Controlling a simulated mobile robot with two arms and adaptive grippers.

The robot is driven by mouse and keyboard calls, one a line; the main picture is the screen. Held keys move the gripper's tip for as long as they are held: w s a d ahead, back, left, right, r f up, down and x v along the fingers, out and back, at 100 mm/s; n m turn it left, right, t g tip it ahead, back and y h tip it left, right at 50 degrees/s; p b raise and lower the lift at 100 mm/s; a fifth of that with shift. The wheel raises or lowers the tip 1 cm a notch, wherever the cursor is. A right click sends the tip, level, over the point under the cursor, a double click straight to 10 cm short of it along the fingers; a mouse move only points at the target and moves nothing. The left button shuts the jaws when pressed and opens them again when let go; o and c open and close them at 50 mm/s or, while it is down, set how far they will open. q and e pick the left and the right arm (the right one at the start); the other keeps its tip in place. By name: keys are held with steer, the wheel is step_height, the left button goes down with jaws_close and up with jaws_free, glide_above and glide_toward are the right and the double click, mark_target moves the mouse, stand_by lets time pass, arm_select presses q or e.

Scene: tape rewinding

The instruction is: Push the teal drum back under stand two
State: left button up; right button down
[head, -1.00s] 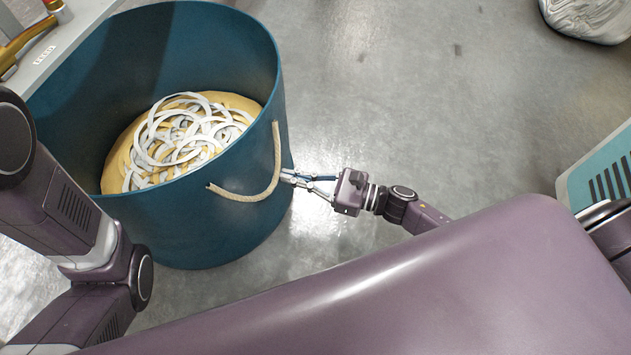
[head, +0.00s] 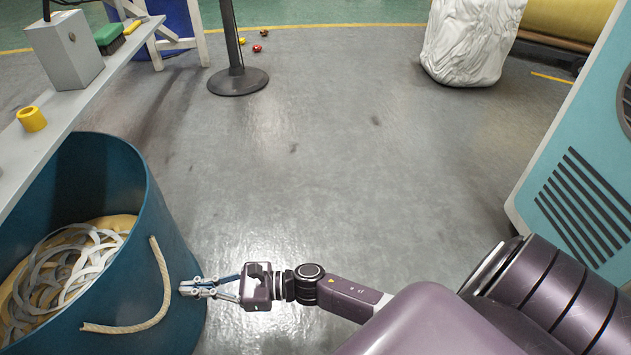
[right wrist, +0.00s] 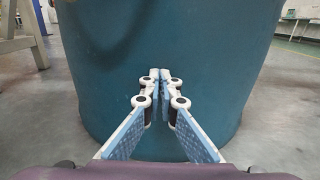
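The teal drum (head: 128,265), with a beige rope handle (head: 160,280), stands on the floor at the lower left of the head view. Pale tape rings (head: 65,272) lie inside it. The edge of a grey bench top (head: 88,98) overhangs its far left side; I cannot read which stand this is. My right gripper (head: 183,289) points at the drum's right wall beside the rope, its tips at or very near the wall. In the right wrist view the drum (right wrist: 190,40) fills the middle, and the right gripper's (right wrist: 160,75) fingertips are together, nothing between them. My left gripper is out of view.
A yellow roll (head: 32,119), a grey box (head: 68,50) and a green brush (head: 108,38) are on the bench. A dark post base (head: 238,82) and a white wrapped bundle (head: 468,45) stand farther back. A teal machine (head: 575,190) is at right. The middle floor is clear.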

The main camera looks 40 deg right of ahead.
steer(key=b+x, duration=0.3)
steer(key=x, duration=0.9)
steer(key=shift+a+r, duration=0.25)
steer(key=shift+r, duration=0.05)
